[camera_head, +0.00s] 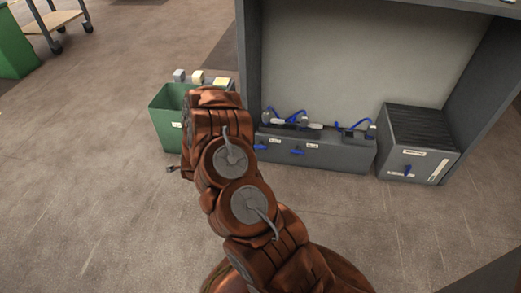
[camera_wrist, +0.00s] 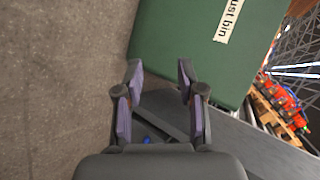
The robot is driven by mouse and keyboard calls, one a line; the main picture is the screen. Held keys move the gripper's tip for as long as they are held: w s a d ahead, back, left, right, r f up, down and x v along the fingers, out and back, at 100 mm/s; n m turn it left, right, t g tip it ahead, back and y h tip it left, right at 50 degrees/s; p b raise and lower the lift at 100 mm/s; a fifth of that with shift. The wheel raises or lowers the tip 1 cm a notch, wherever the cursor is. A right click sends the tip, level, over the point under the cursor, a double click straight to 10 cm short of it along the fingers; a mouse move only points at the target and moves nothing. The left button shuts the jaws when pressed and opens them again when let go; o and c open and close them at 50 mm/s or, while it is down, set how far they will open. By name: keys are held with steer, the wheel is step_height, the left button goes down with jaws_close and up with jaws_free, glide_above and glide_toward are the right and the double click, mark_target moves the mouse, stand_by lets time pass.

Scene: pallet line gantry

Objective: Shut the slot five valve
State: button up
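A low grey manifold box (camera_head: 340,155) stands at the foot of the grey frame in the head view. Blue valve handles (camera_head: 297,151) and (camera_head: 260,147) stick out of its front, with small white labels too small to read, so I cannot tell which is slot five. Blue hoses and fittings (camera_head: 290,117) lie on its top. My gripper (camera_wrist: 160,80) is open and empty in the wrist view, in front of a green bin. A small blue spot (camera_wrist: 147,139) shows between the finger bases; I cannot tell what it is. My arm hides the left end of the box.
The green bin (camera_head: 167,122) stands left of the frame; its label in the wrist view ends in "ust bin". A grey slatted unit (camera_head: 407,168) with a blue handle stands right. A cart (camera_head: 55,20) is far left. Floor in front is clear.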

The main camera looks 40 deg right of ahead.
steer(key=s+d+f+m+h+b, duration=0.1)
steer(key=s+d+f+m+h, duration=0.15)
steer(key=d, duration=0.35)
steer(key=s+d+f+m+h, duration=0.2)
steer(key=s+d+f+h, duration=0.15)
steer(key=d, duration=0.25)
steer(key=m+h+b, duration=0.2)
steer(key=h, duration=0.2)
glide_toward(260, 146)
steer(key=d, duration=0.2)
steer(key=shift+t, duration=0.3)
steer(key=shift+w+f+b+x, duration=0.15)
steer(key=shift+b+x, duration=0.15)
steer(key=shift+x, duration=1.05)
steer(key=shift+f+b+x, duration=0.2)
steer(key=shift+b+x, duration=0.05)
steer(key=shift+x, duration=1.15)
steer(key=shift+w+f+b+x, duration=0.15)
steer(key=shift+b+x, duration=0.15)
steer(key=shift+x, duration=1.05)
steer(key=shift+a, duration=0.2)
jaws_close()
